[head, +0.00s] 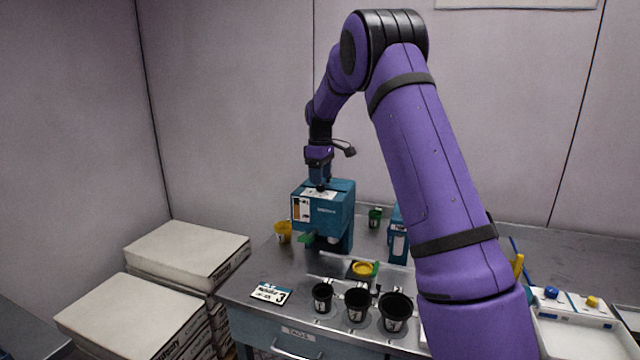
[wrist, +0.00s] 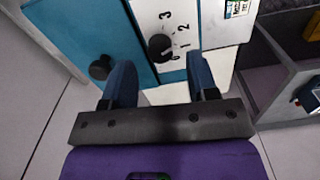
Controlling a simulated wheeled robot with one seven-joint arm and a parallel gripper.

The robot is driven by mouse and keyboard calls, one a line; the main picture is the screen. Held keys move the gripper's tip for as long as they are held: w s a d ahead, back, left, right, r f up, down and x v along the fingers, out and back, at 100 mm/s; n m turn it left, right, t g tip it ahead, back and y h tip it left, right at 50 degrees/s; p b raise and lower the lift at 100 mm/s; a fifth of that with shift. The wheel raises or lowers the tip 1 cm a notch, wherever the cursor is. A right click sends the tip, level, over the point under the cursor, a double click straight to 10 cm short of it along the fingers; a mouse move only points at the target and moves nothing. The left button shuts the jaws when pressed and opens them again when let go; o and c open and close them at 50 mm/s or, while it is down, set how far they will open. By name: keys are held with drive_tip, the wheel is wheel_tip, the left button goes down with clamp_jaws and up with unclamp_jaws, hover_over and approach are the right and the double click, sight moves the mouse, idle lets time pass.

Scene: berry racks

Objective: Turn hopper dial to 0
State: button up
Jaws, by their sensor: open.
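The hopper (head: 335,205) is a teal box on the metal bench in the head view. In the wrist view its dial (wrist: 161,47) is a round black knob on a white panel printed 0, 1, 2 and 3. Which number the dial points to is too small to tell. My gripper (wrist: 158,62) is open, with its two blue fingers spread to either side below the dial and nothing between them. In the head view my gripper (head: 319,181) is over the top of the hopper. I cannot tell whether a finger touches it.
Another black knob (wrist: 101,67) sits on the teal face left of the dial. On the bench are a yellow cup (head: 283,232), a green cup (head: 375,217), black cups (head: 357,304) and a card (head: 271,294). White boxes (head: 187,252) are stacked at left.

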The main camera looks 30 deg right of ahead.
sight(321, 188)
drive_tip(key=shift+f, duration=1.4)
drive_tip(key=c, duration=0.9)
drive_tip(key=shift+c, duration=0.2)
